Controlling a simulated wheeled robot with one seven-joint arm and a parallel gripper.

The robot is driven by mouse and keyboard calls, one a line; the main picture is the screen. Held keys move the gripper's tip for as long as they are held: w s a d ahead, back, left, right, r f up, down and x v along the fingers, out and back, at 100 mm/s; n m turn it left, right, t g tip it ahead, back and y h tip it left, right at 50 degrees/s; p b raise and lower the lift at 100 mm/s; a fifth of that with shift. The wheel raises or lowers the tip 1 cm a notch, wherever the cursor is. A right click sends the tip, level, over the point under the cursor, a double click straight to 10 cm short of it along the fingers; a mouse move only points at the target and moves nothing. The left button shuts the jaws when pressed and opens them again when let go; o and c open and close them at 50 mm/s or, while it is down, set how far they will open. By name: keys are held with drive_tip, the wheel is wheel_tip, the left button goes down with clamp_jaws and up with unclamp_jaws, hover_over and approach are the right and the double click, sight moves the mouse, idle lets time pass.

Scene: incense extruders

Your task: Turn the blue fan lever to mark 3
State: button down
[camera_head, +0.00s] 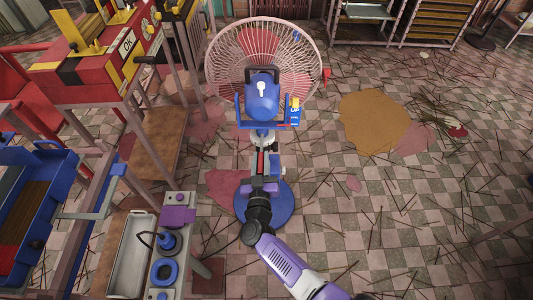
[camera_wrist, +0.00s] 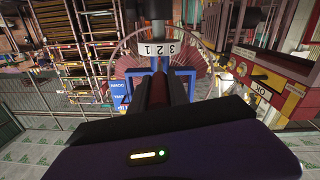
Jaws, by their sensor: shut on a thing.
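The fan has a pale wire cage (camera_head: 225,50), a blue motor housing (camera_head: 262,100) and a round blue base (camera_head: 283,205) on the floor. My gripper (camera_head: 262,150) reaches to the column just below the housing. In the wrist view its dark fingers (camera_wrist: 160,90) are close together and point at a white mark plate (camera_wrist: 158,50).
Red and yellow machines (camera_head: 95,70) stand to the left. A blue tray (camera_head: 35,215) and a grey control panel (camera_head: 170,250) are at lower left. Shelves (camera_head: 420,20) stand at the back. The tiled floor on the right is open, with scattered sticks and an ochre stain (camera_head: 375,122).

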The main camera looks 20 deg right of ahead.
drive_tip(key=w+a+m+g+h+b, duration=0.1)
drive_tip(key=h+b, duration=0.1)
drive_tip(key=w+a+m+g+h+b, duration=0.1)
drive_tip(key=a+m+h+b, duration=0.1)
drive_tip(key=b, duration=0.1)
drive_tip(key=w+a+m+g+h+b, duration=0.1)
drive_tip(key=m+g+h+b, duration=0.1)
drive_tip(key=b, duration=0.1)
drive_tip(key=shift+a+h, duration=0.3)
drive_tip(key=shift+a, duration=0.1)
drive_tip(key=shift+r, duration=0.1)
drive_tip(key=c, duration=1.3)
unclamp_jaws()
drive_tip(key=shift+o, duration=0.2)
drive_tip(key=p+v, duration=0.1)
drive_tip(key=v, duration=0.7)
